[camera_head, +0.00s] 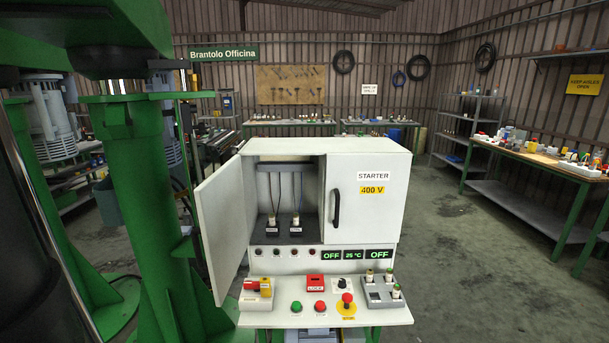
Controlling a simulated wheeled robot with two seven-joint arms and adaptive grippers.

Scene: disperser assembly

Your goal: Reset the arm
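Neither of my grippers shows in the head view. The white starter cabinet (365,237) stands in the middle, labelled "STARTER" and "400 V". Its left door (219,228) is swung open and its right door (367,200) is shut. Inside the open half, two dark connectors (283,225) stand side by side below hanging leads. Two displays on the cabinet read "OFF" (331,256) and "OFF" (379,254), with "25 °C" between them.
A green machine column (142,200) stands close at left. A workbench (540,158) lines the right; floor between is clear.

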